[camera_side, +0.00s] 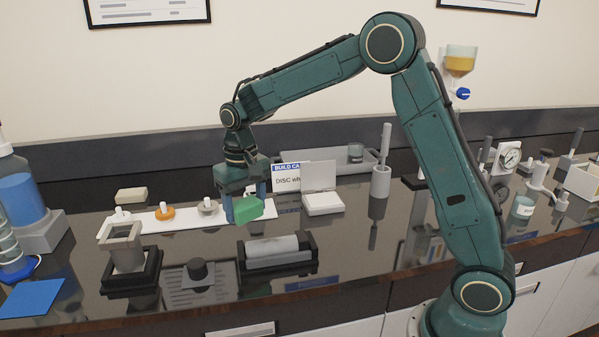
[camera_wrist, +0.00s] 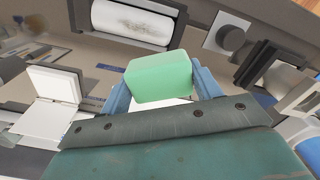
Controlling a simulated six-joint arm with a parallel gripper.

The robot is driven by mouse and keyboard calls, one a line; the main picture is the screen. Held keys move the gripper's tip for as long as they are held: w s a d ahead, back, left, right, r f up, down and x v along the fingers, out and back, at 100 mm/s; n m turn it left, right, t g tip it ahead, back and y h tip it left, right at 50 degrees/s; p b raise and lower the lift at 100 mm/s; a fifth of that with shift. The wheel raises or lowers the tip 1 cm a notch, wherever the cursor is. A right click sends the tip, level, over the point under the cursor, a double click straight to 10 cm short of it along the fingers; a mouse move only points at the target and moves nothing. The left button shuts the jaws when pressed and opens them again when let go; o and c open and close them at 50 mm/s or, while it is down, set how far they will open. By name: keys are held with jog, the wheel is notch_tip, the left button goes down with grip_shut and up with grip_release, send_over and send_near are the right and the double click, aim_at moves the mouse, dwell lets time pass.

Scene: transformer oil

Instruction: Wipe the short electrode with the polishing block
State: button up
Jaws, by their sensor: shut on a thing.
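My gripper (camera_side: 244,205) has its blue fingers shut on a green block (camera_side: 250,210), which looks like the polishing block. In the wrist view the gripper (camera_wrist: 160,90) has a finger on each side of the green block (camera_wrist: 158,77). The block is above the counter, near the right part of a white strip (camera_side: 142,232) bearing small knobbed pieces, one with an orange disc (camera_side: 165,213). A short dark cylinder (camera_side: 197,269) stands in front on a pale sheet; it also shows in the wrist view (camera_wrist: 231,38). I cannot tell which piece is the short electrode.
A pale, smudged roller (camera_side: 270,246) lies in a black cradle in front of my gripper. A square grey cup (camera_side: 124,250) on a black base stands left. A white open-lidded box (camera_side: 323,203) and a build card (camera_side: 287,182) stand close right and behind.

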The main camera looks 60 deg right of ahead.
jog(key=n, duration=0.1)
jog(key=r+n, duration=0.1)
jog(key=n, duration=0.1)
jog(key=s+a+n, duration=0.1)
jog(key=shift+s+r+n, duration=0.1)
jog(key=shift+r+n, duration=0.2)
jog(key=shift+r, duration=0.05)
jog(key=n, duration=0.2)
jog(key=s+a+r+n, duration=0.1)
jog(key=n, duration=0.1)
jog(key=shift+s+r, duration=0.1)
jog(key=shift+r, duration=0.1)
